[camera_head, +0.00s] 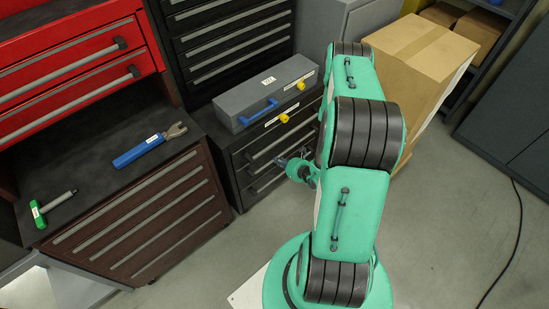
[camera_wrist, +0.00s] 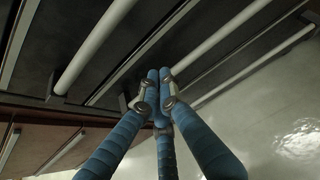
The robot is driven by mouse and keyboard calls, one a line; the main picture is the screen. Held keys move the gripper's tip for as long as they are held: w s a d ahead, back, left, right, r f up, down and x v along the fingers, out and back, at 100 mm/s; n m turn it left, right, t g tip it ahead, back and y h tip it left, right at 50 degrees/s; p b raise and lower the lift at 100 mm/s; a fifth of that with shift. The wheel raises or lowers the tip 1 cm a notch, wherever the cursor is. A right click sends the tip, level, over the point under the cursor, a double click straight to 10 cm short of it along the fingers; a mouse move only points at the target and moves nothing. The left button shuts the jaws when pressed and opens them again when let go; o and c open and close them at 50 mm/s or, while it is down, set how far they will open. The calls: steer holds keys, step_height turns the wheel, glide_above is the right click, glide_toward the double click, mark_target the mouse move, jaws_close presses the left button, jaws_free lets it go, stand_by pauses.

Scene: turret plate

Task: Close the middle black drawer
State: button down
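The low black drawer cabinet (camera_head: 239,178) stands in the middle of the head view, under a grey toolbox. Its drawer fronts carry long grey bar handles; the middle drawer (camera_head: 268,161) is partly hidden by my arm. I cannot tell exactly how far it stands out. My gripper (camera_head: 283,163) is in front of these drawers, small in the head view. In the wrist view my gripper's blue fingers (camera_wrist: 160,76) are drawn together at the tips, with nothing visible between them. The tips overlap a grey bar handle (camera_wrist: 220,44); contact is unclear.
The grey toolbox (camera_head: 265,91) with a blue handle stands on the cabinet. A brown drawer unit (camera_head: 150,222) with a wrench (camera_head: 150,146) and a green-handled tool (camera_head: 52,205) is at left. Cardboard boxes (camera_head: 420,55) stand behind my arm. The floor at right is clear except a cable.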

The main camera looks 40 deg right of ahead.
steer(key=p+v, duration=0.1)
steer(key=v, duration=0.7)
steer(key=shift+p, duration=0.3)
